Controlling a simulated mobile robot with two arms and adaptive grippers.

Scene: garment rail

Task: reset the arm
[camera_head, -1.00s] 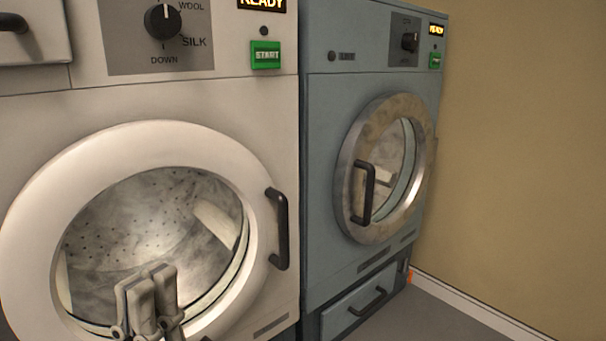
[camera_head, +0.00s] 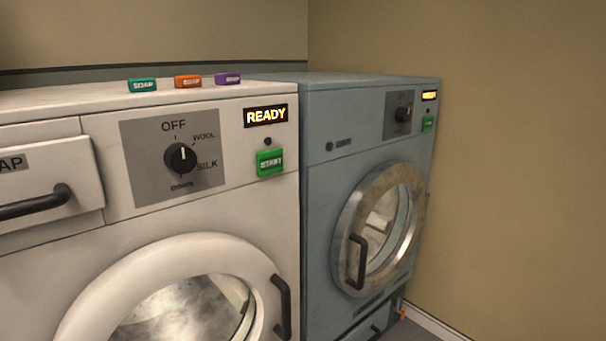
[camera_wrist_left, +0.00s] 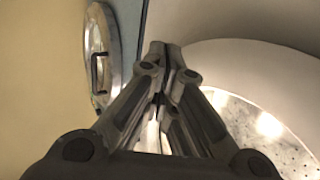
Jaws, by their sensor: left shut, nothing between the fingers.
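My left gripper (camera_wrist_left: 162,52) shows in the left wrist view, with its fingers together and nothing between them. It is in front of the white washing machine (camera_head: 227,205), whose round door and perforated drum lie to its right in that view. My left gripper is out of the head view. My right gripper is in neither view.
The white machine's round door (camera_head: 180,262) is shut. A blue-grey machine (camera_head: 318,180) with a metal-rimmed door (camera_head: 346,228) stands to its right, by a tan wall (camera_head: 520,170). Teal (camera_head: 142,85), orange (camera_head: 188,81) and purple (camera_head: 228,78) soap bars lie on top.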

